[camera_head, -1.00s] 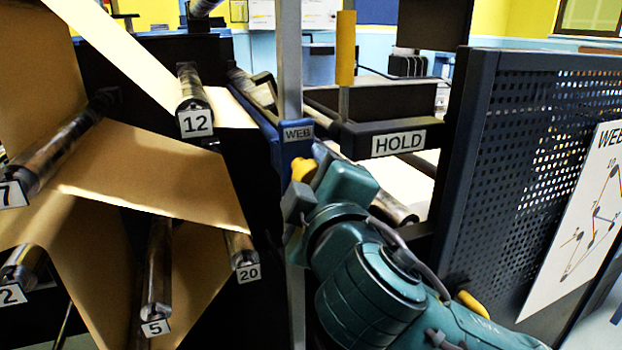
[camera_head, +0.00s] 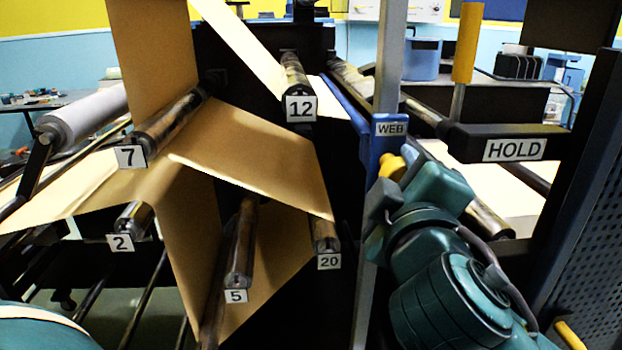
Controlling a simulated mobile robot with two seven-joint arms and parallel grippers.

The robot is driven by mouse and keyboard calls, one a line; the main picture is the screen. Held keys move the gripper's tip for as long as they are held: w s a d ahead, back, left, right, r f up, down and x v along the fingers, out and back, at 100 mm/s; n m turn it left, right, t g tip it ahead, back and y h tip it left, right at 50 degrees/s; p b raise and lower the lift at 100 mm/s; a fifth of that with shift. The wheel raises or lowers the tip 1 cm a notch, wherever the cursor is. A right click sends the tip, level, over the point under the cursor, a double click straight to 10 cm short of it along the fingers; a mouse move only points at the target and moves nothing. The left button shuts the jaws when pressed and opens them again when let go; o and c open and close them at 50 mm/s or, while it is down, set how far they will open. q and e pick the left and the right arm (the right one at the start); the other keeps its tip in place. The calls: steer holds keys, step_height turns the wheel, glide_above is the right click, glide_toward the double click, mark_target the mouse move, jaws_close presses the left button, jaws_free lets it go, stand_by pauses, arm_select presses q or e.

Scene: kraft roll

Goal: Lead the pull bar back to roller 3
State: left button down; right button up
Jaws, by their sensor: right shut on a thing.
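A blue bar labelled WEB (camera_head: 389,130) stands beside a grey upright post; it looks to be the pull bar. A yellow grip (camera_head: 392,167) shows just below the label. My right gripper (camera_head: 382,196) is at this grip and shut on it; its fingers partly hide the contact. Brown kraft paper (camera_head: 255,150) runs over and between rollers 7 (camera_head: 165,135), 12 (camera_head: 293,75), 2 (camera_head: 133,218), 5 (camera_head: 243,240) and 20 (camera_head: 323,235). No label reading 3 is visible. My left gripper is not in view.
A black HOLD block (camera_head: 470,143) with a yellow-handled lever (camera_head: 466,45) stands right of the post. A dark perforated panel (camera_head: 590,200) closes off the right side. A pale roll (camera_head: 85,115) sits at the left. Paper also lies behind the right arm.

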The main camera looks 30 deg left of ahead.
steer(key=s+a, duration=0.2)
steer(key=a, duration=0.1)
steer(key=s+a, duration=0.3)
steer(key=a, duration=0.1)
steer(key=s+a, duration=0.2)
steer(key=a, duration=0.2)
steer(key=shift+s+a, duration=0.2)
steer(key=shift+s, duration=0.2)
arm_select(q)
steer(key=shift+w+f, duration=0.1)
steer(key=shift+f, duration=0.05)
